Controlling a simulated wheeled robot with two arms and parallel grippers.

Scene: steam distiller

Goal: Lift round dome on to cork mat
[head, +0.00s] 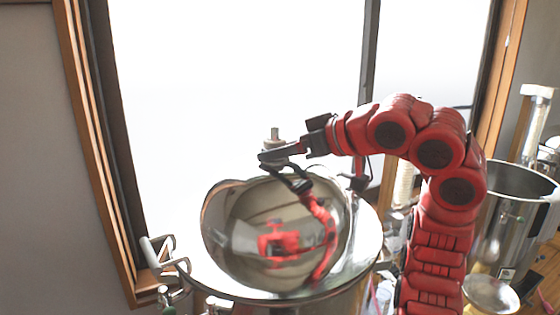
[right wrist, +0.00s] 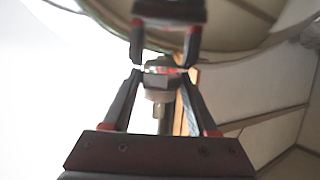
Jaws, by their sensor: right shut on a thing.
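The round dome (head: 240,225) is a large, polished metal shell in the middle of the head view. It is over the broad metal rim (head: 365,255) of a vessel; I cannot tell whether it touches the rim. My right gripper (head: 279,162) is at the dome's top, shut on its small metal neck fitting. A pale knob (head: 274,134) rises just behind the fingers. In the right wrist view, the fingers close around the fitting (right wrist: 160,76). The cork mat is not visible in either view. My left gripper is not in view.
A tall open steel pot (head: 512,215) stands at the right, with a metal column (head: 533,125) behind it. Metal clamps (head: 165,255) stick out at the rim's left. A bright window (head: 235,70) with a wooden frame is behind.

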